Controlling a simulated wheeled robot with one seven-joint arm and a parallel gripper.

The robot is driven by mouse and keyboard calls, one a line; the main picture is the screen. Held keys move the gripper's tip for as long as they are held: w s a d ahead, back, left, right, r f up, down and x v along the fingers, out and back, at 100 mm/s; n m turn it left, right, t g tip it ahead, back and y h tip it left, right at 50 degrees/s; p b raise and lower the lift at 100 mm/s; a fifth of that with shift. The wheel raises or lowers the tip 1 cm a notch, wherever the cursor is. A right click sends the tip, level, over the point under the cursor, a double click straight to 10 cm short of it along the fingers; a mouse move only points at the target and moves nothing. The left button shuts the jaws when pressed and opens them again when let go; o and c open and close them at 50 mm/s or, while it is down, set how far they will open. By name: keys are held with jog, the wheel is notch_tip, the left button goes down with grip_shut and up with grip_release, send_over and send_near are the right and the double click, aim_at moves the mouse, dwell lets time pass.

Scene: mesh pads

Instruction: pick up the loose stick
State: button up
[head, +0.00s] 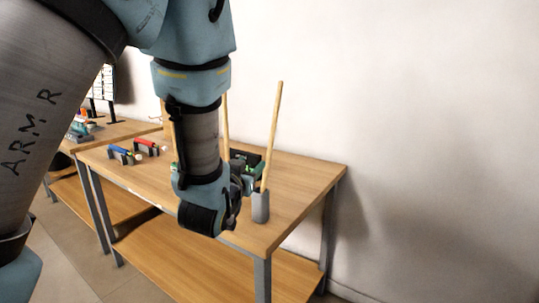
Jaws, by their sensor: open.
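A light wooden stick (273,130) stands nearly upright, leaning slightly right, in a grey cup-like holder (260,207) near the right front of the table. Parts of two more thin sticks show beside my arm, one just right of it (226,125) and one to its left (168,125); their lower ends are hidden. I cannot tell which stick is the loose one. My gripper (234,206) is at the end of the bent arm, left of the grey holder and apart from it. It is open, its fingers mostly hidden behind the wrist.
The wooden table (300,180) has bare room right of the holder. Black and green items (246,158) sit behind the holder. A blue clamp-like item (121,154) and a red one (146,146) lie at the left. Another table (110,130) stands further left. A white wall is behind.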

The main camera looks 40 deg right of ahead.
aim_at(269, 149)
jog(key=shift+m+h, duration=0.3)
jog(key=shift+h, duration=0.1)
jog(key=d, duration=0.2)
jog(key=d+p, duration=0.1)
jog(key=d, duration=0.1)
jog(key=w+d, duration=0.1)
jog(key=d, duration=0.1)
jog(key=shift+r+p, duration=0.35)
jog(key=shift+r, duration=0.05)
jog(key=p+x, duration=0.2)
jog(key=x, duration=0.2)
jog(key=shift+w+d+r+p, duration=0.2)
jog(key=shift+w+d+p, duration=0.05)
jog(key=shift+w+p, duration=0.1)
jog(key=shift+w+d+f, duration=0.1)
jog(key=shift+d, duration=0.1)
jog(key=shift+c, duration=0.2)
grip_shut()
